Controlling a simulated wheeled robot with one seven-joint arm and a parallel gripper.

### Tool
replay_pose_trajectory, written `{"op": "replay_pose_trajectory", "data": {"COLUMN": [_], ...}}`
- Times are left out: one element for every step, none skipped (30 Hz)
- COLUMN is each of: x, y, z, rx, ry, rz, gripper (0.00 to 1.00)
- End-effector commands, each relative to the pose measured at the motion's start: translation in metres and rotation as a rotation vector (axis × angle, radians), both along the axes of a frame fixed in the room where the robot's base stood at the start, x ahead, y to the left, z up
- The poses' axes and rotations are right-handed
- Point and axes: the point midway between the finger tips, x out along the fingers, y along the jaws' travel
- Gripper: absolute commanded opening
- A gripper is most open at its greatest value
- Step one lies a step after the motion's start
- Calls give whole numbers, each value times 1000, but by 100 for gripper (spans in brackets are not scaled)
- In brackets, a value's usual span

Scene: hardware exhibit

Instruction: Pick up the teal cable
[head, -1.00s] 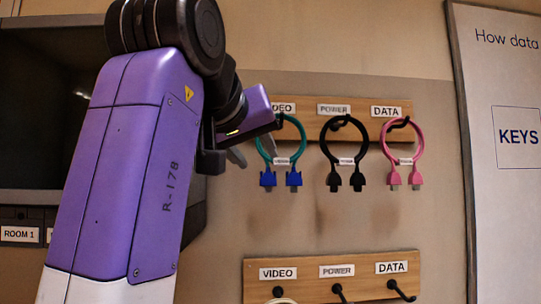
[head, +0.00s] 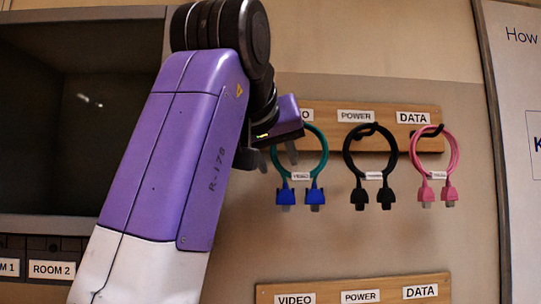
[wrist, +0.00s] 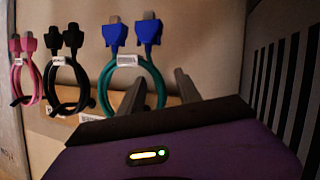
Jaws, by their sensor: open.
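The teal cable (head: 326,150) hangs in a loop from the upper board, with two blue plugs (head: 315,196) pointing down and a white tag at its bottom. In the wrist view, which is upside down, the teal loop (wrist: 161,82) shows its plugs upward. My gripper (head: 277,156) is open at the left side of the loop in the head view. In the wrist view my gripper (wrist: 158,90) has one finger in front of the loop and one outside it, with the loop's right side between them in the picture. I cannot tell the depth between fingers and cable. My arm hides the VIDEO label's left part.
A black cable (head: 347,160) and a pink cable (head: 455,160) hang to the right on the upper wooden board (head: 350,144). A lower board (head: 390,282) carries VIDEO, POWER and DATA labels. A dark screen (head: 70,120) is at left, a white panel (head: 515,110) at right.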

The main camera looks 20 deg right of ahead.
Motion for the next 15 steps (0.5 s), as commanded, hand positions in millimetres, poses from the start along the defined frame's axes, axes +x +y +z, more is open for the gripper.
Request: {"op": "replay_pose_trajectory", "data": {"x": [5, 8, 11, 13, 14, 15, 16, 16, 16, 16, 16, 16, 16, 16, 16], "y": [-4, -6, -8, -9, -10, -11, -11, -12, -12, -12, -12, -12, -12, -12, -12], "z": [1, -1, -3, -4, -5, -6, -7, -7, -7, -7, -7, -7, -7, -7, -7], "rx": [-1, 0, 0, 0, -1, -1, -1, -1, -1, -1, -1, 0, -1, -1, -1], "ry": [1, 1, 1, 1, 0, -1, -1, -1, -2, -2, -2, -1, -1, -1, -1], "rz": [-1, -1, -1, -2, -2, -1, -1, -1, -1, -1, -1, -1, -1, -1, -1], "gripper": [41, 41, 41, 41, 41, 41, 41, 41, 41, 41, 41, 41, 41, 35, 27]}}
